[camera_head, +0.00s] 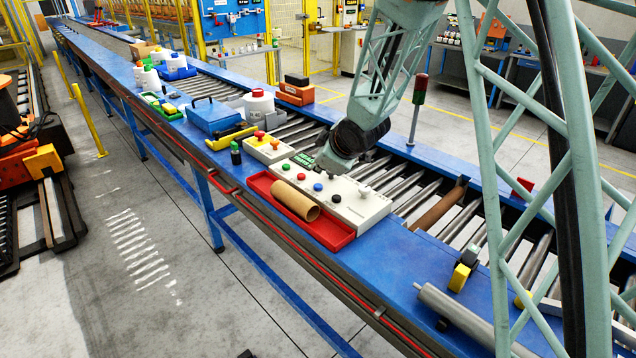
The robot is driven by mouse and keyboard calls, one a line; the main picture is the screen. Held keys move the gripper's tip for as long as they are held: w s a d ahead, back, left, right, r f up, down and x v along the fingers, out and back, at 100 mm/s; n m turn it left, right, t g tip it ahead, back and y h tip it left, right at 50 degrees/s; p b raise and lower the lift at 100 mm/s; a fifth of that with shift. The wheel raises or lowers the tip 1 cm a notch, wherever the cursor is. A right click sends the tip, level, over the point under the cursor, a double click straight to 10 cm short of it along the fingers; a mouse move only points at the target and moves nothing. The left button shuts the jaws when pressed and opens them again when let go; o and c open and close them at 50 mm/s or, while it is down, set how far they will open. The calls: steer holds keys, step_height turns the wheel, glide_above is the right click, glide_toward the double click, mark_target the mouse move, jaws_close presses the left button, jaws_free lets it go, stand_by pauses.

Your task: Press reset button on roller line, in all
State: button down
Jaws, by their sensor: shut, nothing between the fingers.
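A cream control box (349,207) lies on the roller line. No reset label is readable. A smaller cream box (257,154) with a red and an orange knob stands beside it, to the left. My gripper (325,164) is shut and empty. It points down at the back edge of the larger box, close to the button row; whether it touches the box cannot be told.
A red tray (338,238) holding a cardboard tube (295,200) lies in front of the box. A blue toolbox (211,118), a white container (259,104) and an orange block (296,92) stand to the left. A signal light (420,90) rises behind.

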steer(key=shift+r+p, duration=0.45)
steer(key=shift+r, duration=0.3)
stand_by(0.3)
steer(key=shift+s+d+r, duration=0.1)
steer(key=shift+d+r, duration=0.15)
steer(key=s+d+r+m+g+h+b, duration=0.15)
steer(key=s+d+r+m, duration=0.25)
steer(key=s+d+r, duration=0.45)
steer(key=s+d+r+m+t+h+b, duration=0.1)
steer(key=s+d+r+m+h+b, duration=0.2)
steer(key=s+d+r, duration=0.6)
steer(key=s+d+f+m+g+b, duration=0.1)
steer(key=s+d+m, duration=0.1)
steer(key=s, duration=1.2)
steer(key=s+d+f+m+g+b, duration=0.1)
steer(key=s+d+f+m+b, duration=0.1)
steer(key=s, duration=1.2)
steer(key=s+d+f+m+g+b, duration=0.1)
steer(key=s+d+f+m, duration=0.1)
steer(key=s, duration=1.2)
steer(key=shift+s+d+m+g, duration=0.35)
steer(key=shift+d+m, duration=0.35)
